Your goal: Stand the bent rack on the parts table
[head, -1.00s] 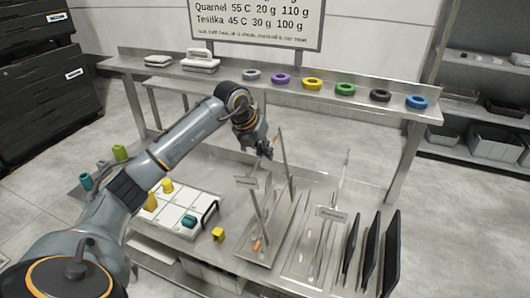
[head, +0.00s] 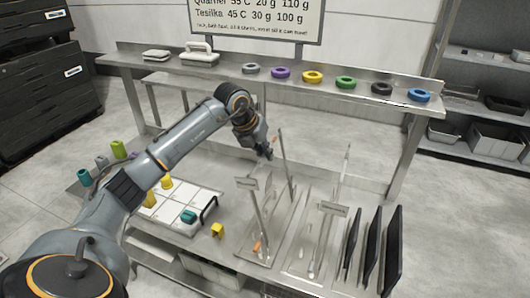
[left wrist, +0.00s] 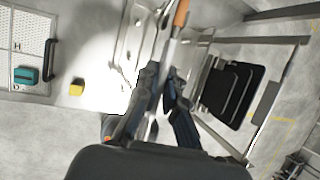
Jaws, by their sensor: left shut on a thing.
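My left gripper (head: 268,152) is above the back of the parts table (head: 225,255). It is shut on a thin grey rod-like piece (head: 284,163). The left wrist view shows the gripper's dark fingers (left wrist: 168,92) close around this piece, with an orange section (left wrist: 181,13) at its far end. I cannot tell if this piece is the bent rack or if its lower end touches the table. Two shallow metal trays with small label signs stand below; the left sign (head: 247,183) and right sign (head: 333,209) show. My right gripper is not in view.
Black panels (head: 372,250) stand upright at the table's right. A white gridded tray (head: 178,212) holds yellow and teal pieces at left, with a loose yellow piece (head: 217,230) beside it. A raised shelf (head: 215,75) with coloured rings runs behind my arm.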

